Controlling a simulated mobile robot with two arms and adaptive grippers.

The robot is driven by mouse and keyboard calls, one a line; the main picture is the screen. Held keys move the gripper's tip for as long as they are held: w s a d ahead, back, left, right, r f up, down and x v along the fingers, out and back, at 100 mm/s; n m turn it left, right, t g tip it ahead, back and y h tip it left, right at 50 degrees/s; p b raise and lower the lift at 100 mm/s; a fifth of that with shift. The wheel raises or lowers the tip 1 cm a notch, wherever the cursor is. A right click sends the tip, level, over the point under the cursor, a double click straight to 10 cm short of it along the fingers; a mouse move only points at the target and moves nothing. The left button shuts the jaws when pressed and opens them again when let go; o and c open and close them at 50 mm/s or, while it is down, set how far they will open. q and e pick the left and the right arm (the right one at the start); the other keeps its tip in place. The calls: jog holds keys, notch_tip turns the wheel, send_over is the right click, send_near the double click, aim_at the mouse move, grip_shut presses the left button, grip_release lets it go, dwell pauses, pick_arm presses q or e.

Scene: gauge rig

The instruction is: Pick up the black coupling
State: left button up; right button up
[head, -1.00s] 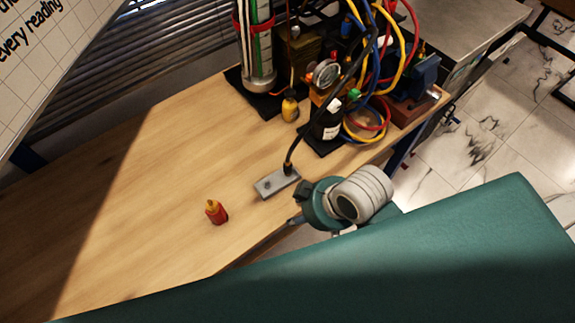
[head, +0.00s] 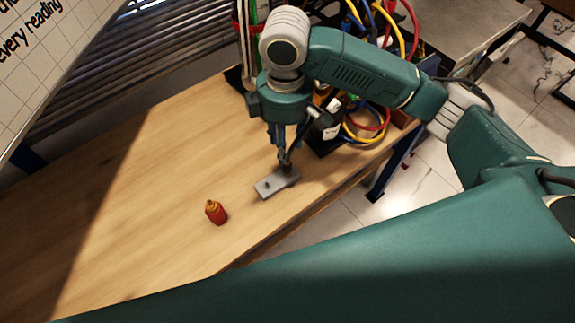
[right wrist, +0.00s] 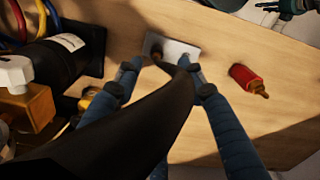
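The black coupling (head: 287,169) stands on a small grey plate (head: 268,188) on the wooden table, at the lower end of a black hose. My right gripper (head: 283,150) points down over it and hides much of it in the head view. In the right wrist view its two blue fingers (right wrist: 163,68) stand apart, one on each side of the hose (right wrist: 140,112), with the plate (right wrist: 180,47) beyond the tips. The hose hides part of the coupling there, and contact cannot be told. A teal part at the top right of that view (right wrist: 293,6) looks like my left gripper, mostly cut off.
A black bottle with a white label (right wrist: 78,55) and coloured hoses (head: 372,124) crowd the back right. The left part of the table is clear.

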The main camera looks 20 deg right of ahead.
aim_at(287, 161)
jog(key=shift+d+f, duration=0.25)
notch_tip(287, 161, down, 4)
jog(key=shift+f, duration=0.2)
jog(key=shift+f+p, duration=0.9)
jog(key=shift+f, duration=1.85)
grip_shut()
